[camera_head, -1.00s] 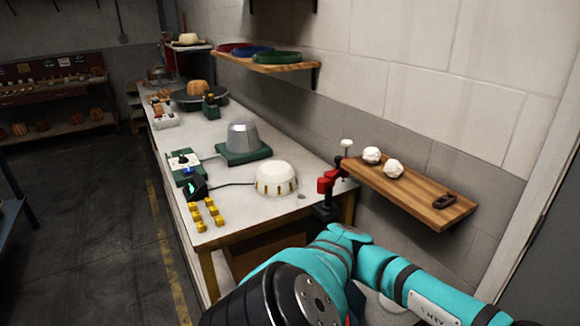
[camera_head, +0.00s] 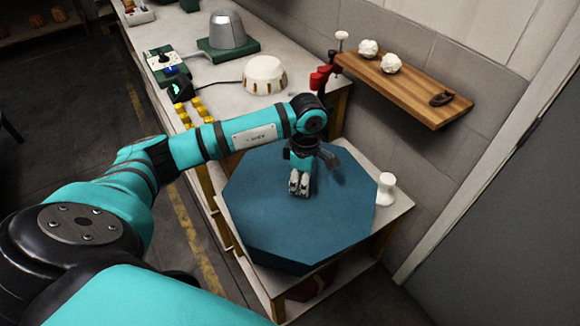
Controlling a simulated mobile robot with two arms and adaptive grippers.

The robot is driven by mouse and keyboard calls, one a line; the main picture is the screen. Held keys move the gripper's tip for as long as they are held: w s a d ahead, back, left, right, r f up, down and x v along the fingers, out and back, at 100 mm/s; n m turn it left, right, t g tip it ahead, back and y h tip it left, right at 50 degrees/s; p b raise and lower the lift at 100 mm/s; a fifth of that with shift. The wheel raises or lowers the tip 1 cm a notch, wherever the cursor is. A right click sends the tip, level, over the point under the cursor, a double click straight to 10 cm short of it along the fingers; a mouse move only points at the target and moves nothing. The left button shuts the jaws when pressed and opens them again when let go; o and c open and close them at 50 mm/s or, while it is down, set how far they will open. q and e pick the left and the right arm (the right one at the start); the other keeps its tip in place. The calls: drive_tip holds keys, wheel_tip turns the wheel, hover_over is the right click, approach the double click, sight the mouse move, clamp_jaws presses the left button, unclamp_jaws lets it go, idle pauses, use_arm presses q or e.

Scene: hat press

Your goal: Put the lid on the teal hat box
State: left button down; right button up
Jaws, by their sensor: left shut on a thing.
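A large octagonal teal-blue lid (camera_head: 265,215) shows from above, with a short side wall along its front edge. It covers most of a small stand (camera_head: 403,203) at the end of the workbench. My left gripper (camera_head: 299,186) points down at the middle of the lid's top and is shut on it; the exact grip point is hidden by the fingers. No separate box body can be made out under the lid, and I cannot tell whether the lid rests on one. My right gripper is out of view.
A white spool-shaped piece (camera_head: 386,187) stands close to the lid's right edge. A wooden wall shelf (camera_head: 415,92) with two white lumps is behind. The workbench (camera_head: 195,85) holds a grey metal hat block (camera_head: 228,30), a cream ribbed dome (camera_head: 265,72) and yellow pieces (camera_head: 199,108).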

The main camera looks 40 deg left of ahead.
use_arm(q)
drive_tip(key=w+a+n, duration=0.1)
drive_tip(key=n, duration=0.1)
drive_tip(key=w+a+f+n, duration=0.1)
drive_tip(key=a+n, duration=0.1)
drive_tip(key=n, duration=0.1)
drive_tip(key=w+a+n, duration=0.1)
drive_tip(key=n, duration=0.2)
drive_tip(key=shift+w+a+f, duration=0.15)
drive_tip(key=shift+f, duration=0.25)
drive_tip(key=shift+w+a+f+n+h, duration=0.2)
drive_tip(key=shift+w+a+n+h, duration=0.15)
drive_tip(key=shift+n, duration=0.35)
wheel_tip(320, 180, down, 8)
drive_tip(key=b, duration=0.5)
drive_tip(key=shift+s+f+b, duration=0.1)
drive_tip(key=shift+f+b, duration=0.1)
drive_tip(key=shift+b, duration=0.2)
drive_tip(key=shift+s+f+b, duration=0.15)
drive_tip(key=shift+f+b, duration=0.2)
drive_tip(key=shift+f, duration=0.1)
drive_tip(key=c, duration=0.9)
unclamp_jaws()
